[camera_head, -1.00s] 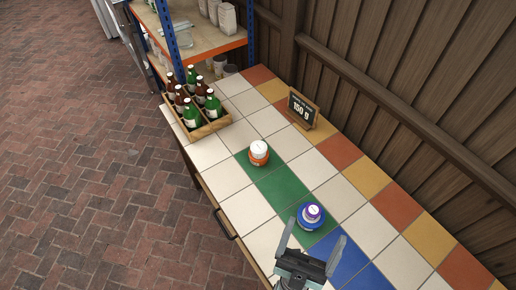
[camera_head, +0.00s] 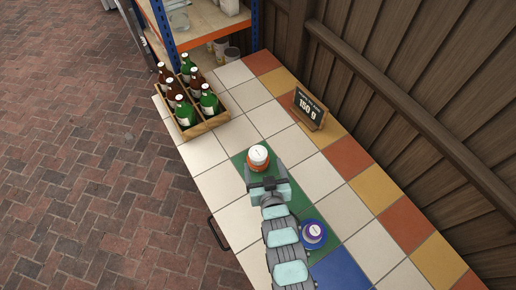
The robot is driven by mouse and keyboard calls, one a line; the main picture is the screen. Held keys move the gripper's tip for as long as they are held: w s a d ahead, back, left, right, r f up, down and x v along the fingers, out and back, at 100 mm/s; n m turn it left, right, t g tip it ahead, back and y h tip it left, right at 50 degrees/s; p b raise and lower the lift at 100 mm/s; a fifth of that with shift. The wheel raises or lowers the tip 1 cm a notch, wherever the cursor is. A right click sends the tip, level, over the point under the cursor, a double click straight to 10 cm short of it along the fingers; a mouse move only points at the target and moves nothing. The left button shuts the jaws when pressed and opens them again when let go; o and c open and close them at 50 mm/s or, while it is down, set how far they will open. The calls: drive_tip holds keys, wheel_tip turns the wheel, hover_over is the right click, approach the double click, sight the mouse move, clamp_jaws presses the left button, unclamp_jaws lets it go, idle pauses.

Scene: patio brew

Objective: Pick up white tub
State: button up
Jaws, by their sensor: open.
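The white tub (camera_head: 258,153) has a pale round top and sits on an orange piece (camera_head: 260,165), at the far end of the green tiles. Whether the orange piece is a separate tub under it, I cannot tell. My gripper (camera_head: 265,180) is open, just on the near side of the white tub, reaching in from the bottom of the view. Its fingers are mostly hidden by its own body, so I cannot tell whether they touch the tub.
A purple-and-white tub (camera_head: 313,232) on a blue round base stands right of my arm. A wooden crate (camera_head: 209,124) of several bottles stands at the far left, and a sign (camera_head: 309,108) reading 150 g near the fence. Pale tiles between are clear.

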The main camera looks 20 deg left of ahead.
sight(260, 157)
drive_tip(key=b+x, duration=0.1)
drive_tip(key=x, duration=0.4)
drive_tip(key=shift+a+f, duration=0.1)
drive_tip(key=shift+f, duration=0.05)
drive_tip(key=x, duration=0.2)
drive_tip(key=b+x, duration=0.1)
drive_tip(key=x, duration=0.1)
drive_tip(key=shift+a, duration=0.4)
drive_tip(key=shift+w+a+f, duration=0.1)
drive_tip(key=shift+w+a, duration=0.05)
drive_tip(key=shift+w, duration=0.2)
drive_tip(key=shift+c, duration=0.4)
drive_tip(key=c, duration=1.3)
